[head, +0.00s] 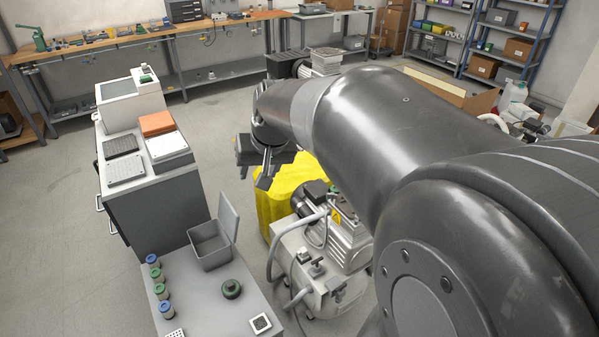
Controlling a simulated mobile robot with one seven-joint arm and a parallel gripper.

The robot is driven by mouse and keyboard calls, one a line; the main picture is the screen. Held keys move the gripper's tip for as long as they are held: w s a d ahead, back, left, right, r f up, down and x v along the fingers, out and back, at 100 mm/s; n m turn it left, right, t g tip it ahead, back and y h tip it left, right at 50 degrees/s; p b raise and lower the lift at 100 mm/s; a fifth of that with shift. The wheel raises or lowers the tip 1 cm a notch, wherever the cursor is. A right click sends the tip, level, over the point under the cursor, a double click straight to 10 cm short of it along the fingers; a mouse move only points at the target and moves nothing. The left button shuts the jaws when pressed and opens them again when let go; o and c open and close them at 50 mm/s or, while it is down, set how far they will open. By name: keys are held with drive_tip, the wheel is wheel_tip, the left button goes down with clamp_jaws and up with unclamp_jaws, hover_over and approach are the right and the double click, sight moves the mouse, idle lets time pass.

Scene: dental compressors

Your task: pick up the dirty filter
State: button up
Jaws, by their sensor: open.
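I cannot tell for sure which thing is the dirty filter. Candidates are a small white square piece with a dark centre (260,323) and a dark green round part (231,289), both on the grey bench top (205,300) at the lower middle. My gripper (266,180) is open at the end of my arm, in front of a yellow bin-like body (285,187). It is above and beyond the bench, apart from these parts. My arm hides much of the right side and part of the compressor (320,265).
An open grey box (209,246) with a raised lid stands on the bench, beside several small capped cylinders (160,287). A cabinet (160,205) with trays and a white machine (130,98) stands at the left. The floor at far left is clear.

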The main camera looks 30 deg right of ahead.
drive_tip(key=w+d+f+m+h, duration=0.1)
drive_tip(key=w+d+f+m, duration=0.1)
drive_tip(key=w+d+f, duration=0.55)
drive_tip(key=w+d+f+m+g+h, duration=0.1)
drive_tip(key=w+d+f, duration=0.35)
drive_tip(key=d, duration=0.65)
drive_tip(key=w+d+f+m, duration=0.2)
drive_tip(key=w+d+f, duration=0.35)
drive_tip(key=d, duration=0.35)
drive_tip(key=shift+m+g+h, duration=0.3)
drive_tip(key=shift+g+h, duration=0.2)
drive_tip(key=shift+h, duration=0.3)
drive_tip(key=d+f, duration=0.4)
drive_tip(key=f, duration=0.2)
drive_tip(key=w+d+f, duration=0.1)
drive_tip(key=d+f, duration=0.3)
drive_tip(key=f, duration=0.3)
drive_tip(key=w+d+f, duration=0.1)
drive_tip(key=d+f, duration=0.3)
drive_tip(key=f, duration=0.3)
drive_tip(key=shift+w+f, duration=0.2)
drive_tip(key=shift+f, duration=0.05)
drive_tip(key=shift+c, duration=0.3)
drive_tip(key=c, duration=1)
